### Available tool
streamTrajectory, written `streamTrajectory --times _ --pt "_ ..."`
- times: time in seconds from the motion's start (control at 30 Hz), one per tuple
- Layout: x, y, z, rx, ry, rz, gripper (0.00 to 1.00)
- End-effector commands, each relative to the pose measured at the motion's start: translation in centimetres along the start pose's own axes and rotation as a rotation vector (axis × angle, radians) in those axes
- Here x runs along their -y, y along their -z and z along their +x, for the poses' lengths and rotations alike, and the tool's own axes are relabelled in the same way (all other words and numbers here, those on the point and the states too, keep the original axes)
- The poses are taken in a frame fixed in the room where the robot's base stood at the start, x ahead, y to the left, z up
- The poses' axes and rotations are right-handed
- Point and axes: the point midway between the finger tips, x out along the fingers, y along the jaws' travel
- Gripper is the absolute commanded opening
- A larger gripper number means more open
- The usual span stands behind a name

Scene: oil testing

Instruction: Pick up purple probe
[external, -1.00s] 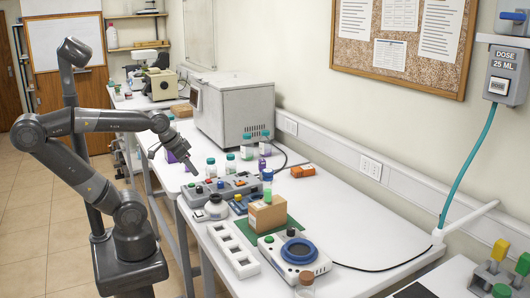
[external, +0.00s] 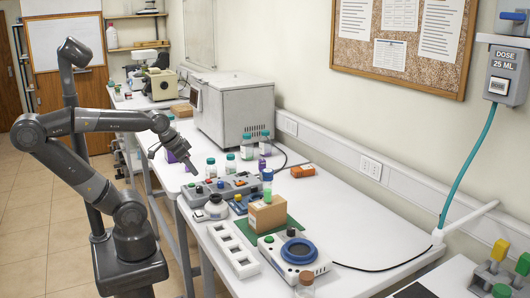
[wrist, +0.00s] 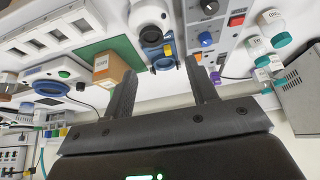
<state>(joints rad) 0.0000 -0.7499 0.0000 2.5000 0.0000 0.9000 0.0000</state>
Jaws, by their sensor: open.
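A small purple object (external: 171,156) shows in the external view at the table's near edge, partly hidden by my gripper. I cannot tell whether it is the purple probe. My gripper (external: 172,161) is open and looks empty, close to this object. In the wrist view my gripper's two fingers (wrist: 160,88) stand apart with white table between them. A purple piece (wrist: 216,77) shows there beside the right finger, partly hidden. I cannot tell whether it is the same object or touches the finger.
A grey control box (external: 222,187) with coloured knobs stands on the table. Several teal-capped bottles (external: 247,152) stand behind it. A cardboard box (external: 267,215) is on a green mat. A white oven (external: 235,112) stands at the back. The table's front right is fairly clear.

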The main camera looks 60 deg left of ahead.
Motion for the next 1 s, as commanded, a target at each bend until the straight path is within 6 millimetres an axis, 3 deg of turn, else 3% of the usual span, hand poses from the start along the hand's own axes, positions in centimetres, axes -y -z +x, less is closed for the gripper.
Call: streamTrajectory --times 0.17,0.27,0.47,0.67,1.0 --pt "0.0 0.2 0.0 0.001 0.000 0.001 0.53" --pt "0.2 1.4 0.2 0.008 0.001 0.005 0.53" --pt "1.1 6.6 1.4 0.033 -0.001 0.034 0.53" --pt "2.8 12.4 3.8 0.056 -0.010 0.067 0.53" --pt "7.3 21.0 10.6 0.085 -0.034 0.112 0.53"
